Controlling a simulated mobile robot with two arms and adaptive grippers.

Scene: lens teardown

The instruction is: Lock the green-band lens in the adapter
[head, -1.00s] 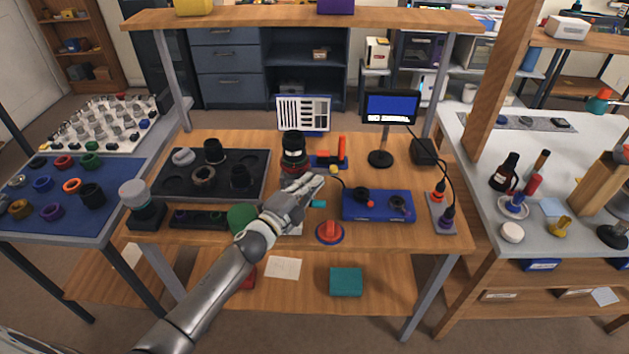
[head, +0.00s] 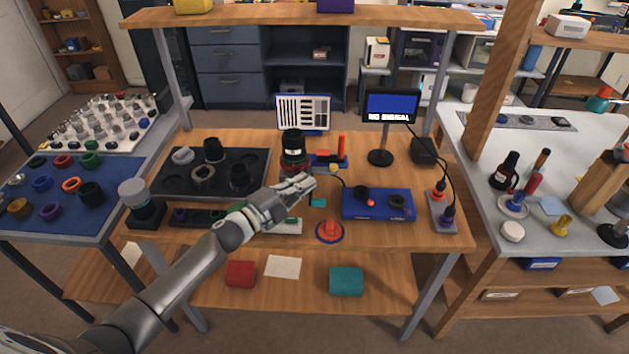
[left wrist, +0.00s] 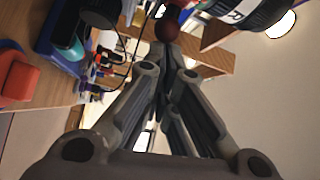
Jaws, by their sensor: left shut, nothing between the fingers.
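A black lens (head: 293,143) stands upright near the middle of the bench, with a pale band around it. Its lower end meets a dark, reddish base that looks like the adapter (head: 293,167); the band's green and the joint are too small to make out. My left gripper (head: 309,182) is shut and empty, just in front of and slightly right of the base. In the left wrist view the closed fingers (left wrist: 172,68) point toward a dark red ball (left wrist: 167,30). A dark cylinder with a white band (left wrist: 235,14), probably the lens, is cut off at the top right. My right gripper is not in view.
A black tray of lens parts (head: 255,181) lies left. A blue device (head: 377,204) and a red knob on a blue base (head: 330,231) stand right and in front. A stand with a red post (head: 341,148) is close to the lens. A monitor (head: 391,107) stands behind.

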